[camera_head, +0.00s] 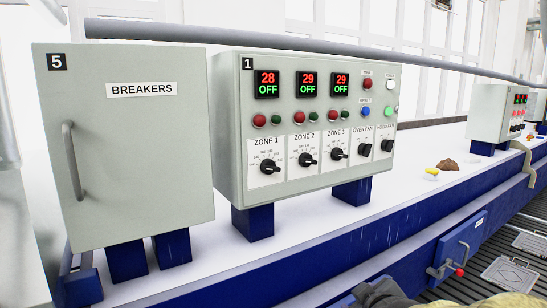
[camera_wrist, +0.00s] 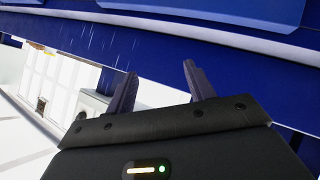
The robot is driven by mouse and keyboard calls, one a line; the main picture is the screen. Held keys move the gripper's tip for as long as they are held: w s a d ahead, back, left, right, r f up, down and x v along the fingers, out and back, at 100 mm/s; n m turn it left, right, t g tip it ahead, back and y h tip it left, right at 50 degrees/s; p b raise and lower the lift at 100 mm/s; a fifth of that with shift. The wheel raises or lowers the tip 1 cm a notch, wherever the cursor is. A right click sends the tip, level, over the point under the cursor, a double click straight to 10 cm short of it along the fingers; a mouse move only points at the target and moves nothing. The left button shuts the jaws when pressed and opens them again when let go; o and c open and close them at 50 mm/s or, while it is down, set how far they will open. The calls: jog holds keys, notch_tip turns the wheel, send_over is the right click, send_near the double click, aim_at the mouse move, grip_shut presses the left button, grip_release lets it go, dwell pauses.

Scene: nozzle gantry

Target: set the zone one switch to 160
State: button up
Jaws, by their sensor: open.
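The zone 1 switch (camera_head: 269,167) is a black rotary knob on a white dial plate, lower left on the grey control box (camera_head: 229,140) marked 1. Its pointer's exact setting is too small to read. The display (camera_head: 267,84) above it shows 28 and OFF. My gripper (camera_wrist: 158,84) shows in the wrist view, with its two dark fingers spread and nothing between them. It faces a blue beam, and the switch is not in that view. In the head view a dark part of my arm (camera_head: 385,294) shows at the bottom edge, well below the control box.
Zone 2 (camera_head: 307,160) and zone 3 (camera_head: 338,154) knobs and two fan knobs sit to the right. A closed breakers cabinet (camera_head: 140,160) with a handle stands at the left. A grey pipe (camera_head: 300,42) runs behind the boxes. A yellow object (camera_head: 432,172) lies on the white ledge.

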aim_at(272, 169)
jog(key=a+r+n+t+y+p, duration=0.1)
jog(key=a+r+n+y, duration=0.2)
jog(key=r, duration=0.5)
jog(key=a+r+n+t+y+p, duration=0.1)
jog(key=a+r+n+y, duration=0.2)
jog(key=r+n, duration=0.3)
jog(key=s+a+r+n+t+y+p, duration=0.1)
jog(key=r+n, duration=0.4)
jog(key=r, duration=0.5)
jog(key=shift+a+t+y+p, duration=0.3)
jog(key=shift+a+y+p, duration=0.3)
jog(key=shift+a+y, duration=0.55)
jog(key=shift+d+f, duration=0.1)
jog(key=p+x, duration=0.5)
jog(key=x, duration=1.1)
jog(key=shift+w+a+p, duration=0.4)
jog(key=shift+w+a, duration=0.05)
jog(key=shift+w, duration=0.1)
